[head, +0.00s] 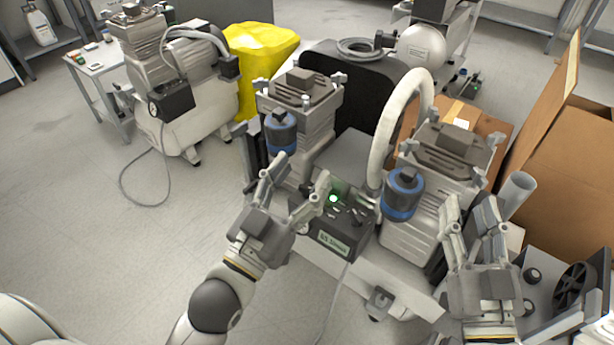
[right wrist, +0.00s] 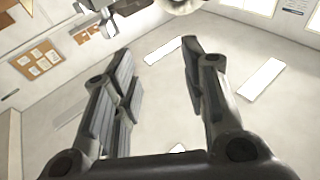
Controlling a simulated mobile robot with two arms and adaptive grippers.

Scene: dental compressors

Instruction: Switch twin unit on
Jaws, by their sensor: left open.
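The twin unit (head: 310,148) stands in the middle of the head view, with two grey ribbed pump heads, two blue-banded filters and a thick white hose. Its dark control box (head: 341,222) sits low between the pumps, with a lit green light (head: 333,198) and small switches on top. My left gripper (head: 297,178) is open at the left side of the box, one finger close to the green light; I cannot tell whether it touches. My right gripper (head: 470,212) is open and empty before the right pump; its spread fingers also show in the right wrist view (right wrist: 158,65).
Another compressor (head: 175,80) stands at the back left beside a yellow bin (head: 258,55). Open cardboard boxes (head: 563,150) crowd the right side. A box with a fan (head: 572,285) lies at the lower right. The floor at the left is clear except for a cable.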

